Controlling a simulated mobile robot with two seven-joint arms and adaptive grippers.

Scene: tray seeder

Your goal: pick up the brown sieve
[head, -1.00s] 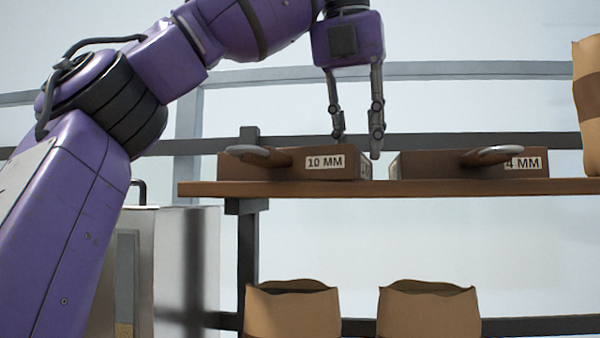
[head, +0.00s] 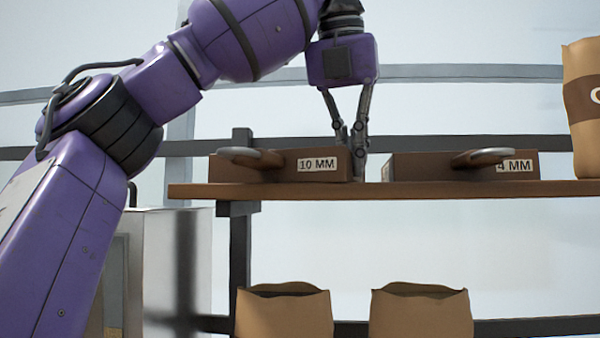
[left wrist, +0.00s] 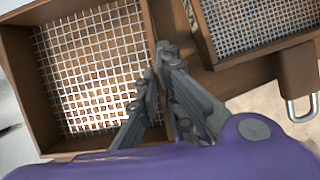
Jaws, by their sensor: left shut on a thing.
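The brown 10 MM sieve (head: 285,173) sits on the wooden shelf, its handle with a metal loop toward the front left. In the left wrist view it is the coarse-mesh frame (left wrist: 14,88) at the left. My left gripper (head: 358,140) points down at its right end. In the left wrist view the fingers (left wrist: 157,65) straddle its right wall and are shut on it. A second brown sieve (head: 425,168), labelled 4 MM, stands to the right. Its finer mesh and handle (left wrist: 298,72) show in the left wrist view. My right gripper is not in view.
The wooden shelf (head: 400,192) carries both sieves, with a narrow gap between them. A paper bag (head: 583,140) stands at its right end. Two open paper bags (head: 285,315) (head: 422,315) are below. A grey rail (head: 450,142) runs behind the sieves.

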